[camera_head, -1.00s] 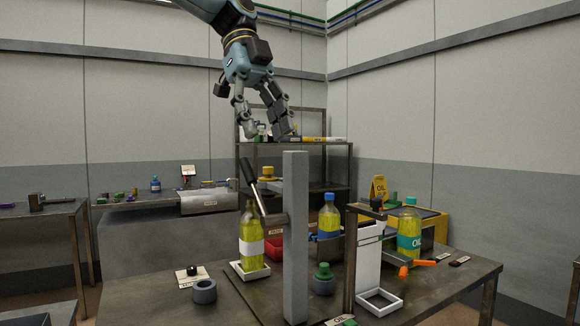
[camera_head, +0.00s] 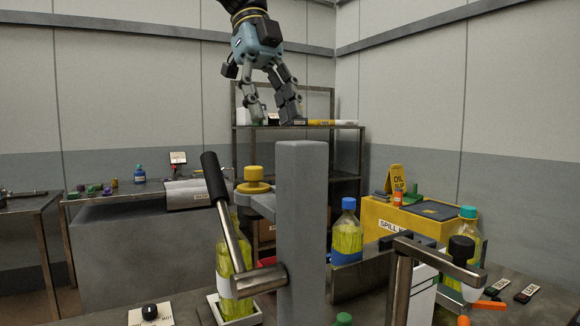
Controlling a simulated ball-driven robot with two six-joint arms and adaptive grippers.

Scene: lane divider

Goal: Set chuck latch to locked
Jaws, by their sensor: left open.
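No label in the head view readably says chuck latch, so I cannot tell for certain which part it is. A lever with a black grip (camera_head: 215,180) is fixed by a metal pivot to the grey upright post (camera_head: 302,235); it tilts up to the left. A small black knob (camera_head: 149,311) sits on a white labelled plate at the bottom left. My left gripper (camera_head: 273,112) hangs at the top centre, fingers down, open and empty. It appears above the post and touches neither lever nor knob. My right gripper is out of view.
Bottles of yellow liquid stand left (camera_head: 224,260) and right (camera_head: 347,240) of the post. A metal bracket with a black knob (camera_head: 461,248) stands at the right. A yellow spill box (camera_head: 385,222) and a shelf rack (camera_head: 345,128) are behind.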

